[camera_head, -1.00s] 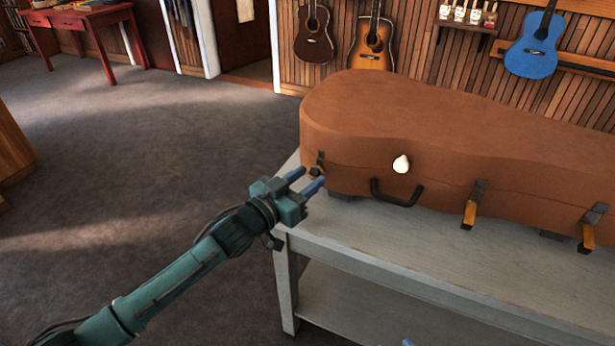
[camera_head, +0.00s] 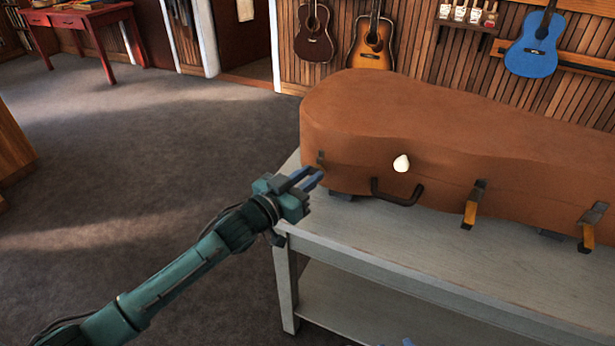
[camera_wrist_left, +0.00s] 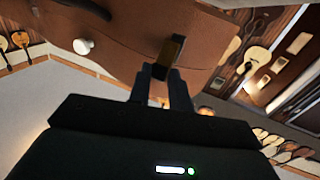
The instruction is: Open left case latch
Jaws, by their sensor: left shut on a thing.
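The brown guitar case (camera_head: 400,125) lies closed on a pale grey table. My left gripper (camera_head: 313,177) is shut on this latch. A small blue tip at the bottom edge of the head view may be my right gripper (camera_head: 407,342); its jaws cannot be made out.
A dark handle (camera_head: 397,195) and a white knob (camera_head: 401,163) stick out from the case front. The middle latch (camera_head: 473,205) and right latch (camera_head: 591,228) have brass levers hanging outward. The table (camera_head: 390,245) has bare room before the case. Open carpet lies left.

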